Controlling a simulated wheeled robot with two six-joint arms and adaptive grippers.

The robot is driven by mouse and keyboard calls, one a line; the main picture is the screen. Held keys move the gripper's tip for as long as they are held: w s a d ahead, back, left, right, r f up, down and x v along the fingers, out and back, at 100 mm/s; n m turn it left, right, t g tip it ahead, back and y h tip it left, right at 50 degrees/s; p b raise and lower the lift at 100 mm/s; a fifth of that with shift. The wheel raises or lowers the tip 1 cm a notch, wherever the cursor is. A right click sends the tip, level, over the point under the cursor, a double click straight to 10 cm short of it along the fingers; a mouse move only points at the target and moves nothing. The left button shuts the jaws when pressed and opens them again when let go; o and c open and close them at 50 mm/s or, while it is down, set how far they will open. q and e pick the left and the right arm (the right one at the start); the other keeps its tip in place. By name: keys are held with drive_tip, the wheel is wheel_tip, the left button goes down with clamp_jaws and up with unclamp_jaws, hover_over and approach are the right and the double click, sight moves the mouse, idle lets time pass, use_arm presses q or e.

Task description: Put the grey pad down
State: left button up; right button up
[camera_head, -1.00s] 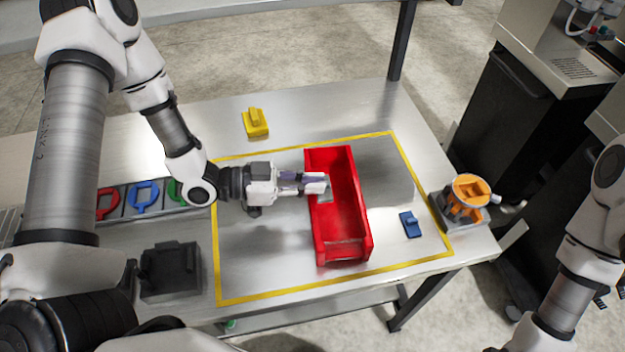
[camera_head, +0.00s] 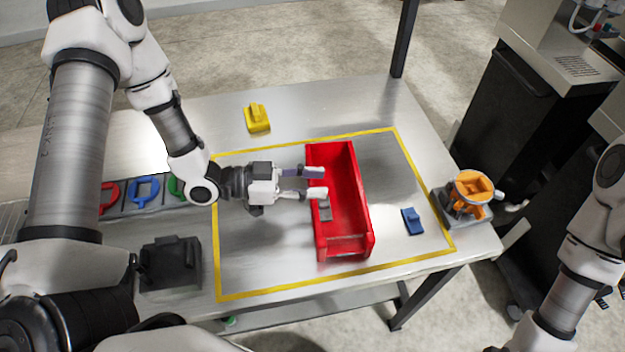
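The small grey pad (camera_head: 325,211) lies inside the red bin (camera_head: 347,238), near its left wall. My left gripper (camera_head: 316,182) reaches over the bin's left wall from the left. Its two fingers are spread apart with nothing between them. The pad sits just below the nearer fingertip in the picture, apart from the grip. Whether that fingertip still touches the pad I cannot tell. My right arm shows at the right edge, but its gripper is out of view.
The bin stands inside a yellow outline on the metal table (camera_head: 270,235). A blue pad (camera_head: 412,221) lies right of it, a yellow one (camera_head: 257,118) behind. An orange-topped fixture (camera_head: 472,190) stands at the right corner. Coloured rings (camera_head: 144,188) and a black block (camera_head: 170,265) are at left.

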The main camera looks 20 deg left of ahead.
use_arm(q)
drive_tip(key=shift+w+r, duration=0.1)
drive_tip(key=shift+r, duration=0.1)
drive_tip(key=shift+r+p, duration=0.65)
drive_tip(key=shift+p, duration=0.15)
drive_tip(key=p+v, duration=0.3)
drive_tip(key=v, duration=0.9)
drive_tip(key=shift+f, duration=0.3)
